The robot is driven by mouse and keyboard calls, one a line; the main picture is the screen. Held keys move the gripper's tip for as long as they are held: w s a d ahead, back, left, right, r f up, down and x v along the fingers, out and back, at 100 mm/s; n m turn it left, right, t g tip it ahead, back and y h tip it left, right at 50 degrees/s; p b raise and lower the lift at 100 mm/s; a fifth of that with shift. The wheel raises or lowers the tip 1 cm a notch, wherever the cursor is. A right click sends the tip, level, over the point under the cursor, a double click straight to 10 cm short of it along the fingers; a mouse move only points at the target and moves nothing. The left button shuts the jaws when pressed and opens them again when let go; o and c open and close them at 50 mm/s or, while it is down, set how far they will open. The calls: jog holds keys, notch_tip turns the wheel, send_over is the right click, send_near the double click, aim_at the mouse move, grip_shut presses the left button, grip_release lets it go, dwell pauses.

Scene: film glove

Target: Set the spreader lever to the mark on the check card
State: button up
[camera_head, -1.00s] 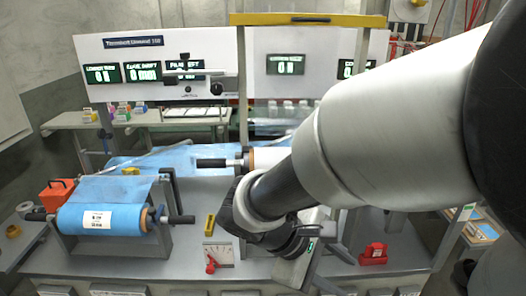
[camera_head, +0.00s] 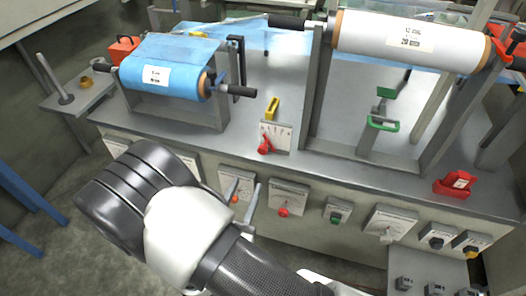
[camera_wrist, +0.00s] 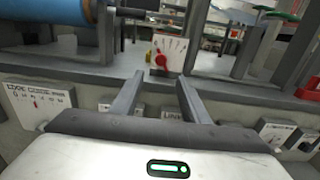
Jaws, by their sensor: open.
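A white scale plate (camera_head: 283,133) with a red lever (camera_head: 265,145) stands on the machine's deck. In the wrist view, the plate (camera_wrist: 175,46) and red lever (camera_wrist: 159,59) are beyond my fingertips, lever at the plate's lower left. Its scale is too small to read. I cannot tell whether this is the spreader lever. No check card can be made out for certain. My gripper (camera_head: 247,183) is open and empty in front of the front panel, its fingers partly covering a dial plate (camera_head: 229,178). In the wrist view, the gripper (camera_wrist: 160,77) points toward the deck edge.
A blue film roll (camera_head: 150,78) and a white roll (camera_head: 400,42) sit in stands on the deck. The front panel has a red-knobbed dial (camera_head: 288,195), a green button (camera_head: 336,218) and a grey-lever dial (camera_head: 391,220). A red block (camera_head: 455,184) sits at the deck's right.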

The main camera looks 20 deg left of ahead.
aim_at(262, 152)
jog(key=w, duration=0.5)
jog(key=w+a+b, duration=0.1)
jog(key=w, duration=0.9)
jog(key=shift+w+a+b, duration=0.15)
jog(key=shift+a+b, duration=0.15)
jog(key=shift+b, duration=0.1)
jog(key=shift+c, duration=0.3)
